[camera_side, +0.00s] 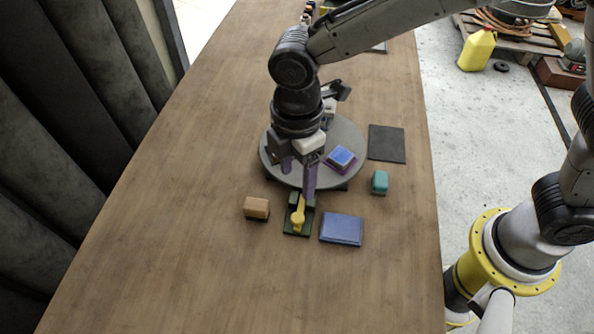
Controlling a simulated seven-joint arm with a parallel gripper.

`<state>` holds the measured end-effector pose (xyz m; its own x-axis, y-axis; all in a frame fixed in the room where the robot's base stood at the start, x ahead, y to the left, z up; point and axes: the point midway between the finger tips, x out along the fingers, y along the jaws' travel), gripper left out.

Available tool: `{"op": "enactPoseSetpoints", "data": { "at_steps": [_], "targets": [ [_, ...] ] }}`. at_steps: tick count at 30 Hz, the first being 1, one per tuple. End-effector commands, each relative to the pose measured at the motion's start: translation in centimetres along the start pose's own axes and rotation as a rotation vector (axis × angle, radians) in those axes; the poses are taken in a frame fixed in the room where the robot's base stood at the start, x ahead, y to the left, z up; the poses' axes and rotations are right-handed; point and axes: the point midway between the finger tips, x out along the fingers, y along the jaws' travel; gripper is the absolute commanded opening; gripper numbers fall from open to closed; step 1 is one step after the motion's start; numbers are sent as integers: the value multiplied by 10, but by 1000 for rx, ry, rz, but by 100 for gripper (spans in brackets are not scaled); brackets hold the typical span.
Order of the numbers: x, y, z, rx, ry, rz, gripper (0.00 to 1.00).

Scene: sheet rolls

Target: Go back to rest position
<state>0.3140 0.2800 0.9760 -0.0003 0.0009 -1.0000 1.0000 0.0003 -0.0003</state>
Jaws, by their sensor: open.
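My gripper (299,172) points down over the near edge of a round grey turntable (345,130). Its two purple-grey fingers are apart, and I see nothing between them. A yellow piece (298,217) stands on a small dark green base (291,231) just below the fingers in the picture. I cannot tell whether the right finger touches it. A blue block on a purple base (341,158) sits on the turntable to the right of the fingers. My wrist hides part of the turntable.
On the wooden table (190,210) lie an orange-tan block (256,208), a blue flat pad (341,229), a teal block (380,182) and a dark square pad (386,143). The table's left side is clear. A yellow jug (477,50) stands on the floor beyond the right edge.

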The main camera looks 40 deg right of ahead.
Motion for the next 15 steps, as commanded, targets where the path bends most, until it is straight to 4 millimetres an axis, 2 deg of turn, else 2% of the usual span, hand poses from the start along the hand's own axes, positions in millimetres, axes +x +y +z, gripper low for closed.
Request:
{"op": "enactPoseSetpoints", "data": {
  "at_steps": [9, 11, 12, 14, 15],
  "targets": [
    [-2, 5, 5, 16, 3, 3, 67],
    [-12, 13, 13, 43, 19, 23, 67],
    [-24, 20, 21, 67, 37, 44, 67],
    [-46, 28, 39, 115, 65, 83, 67],
    [-62, 32, 55, 150, 82, 108, 67]
  ]
}}
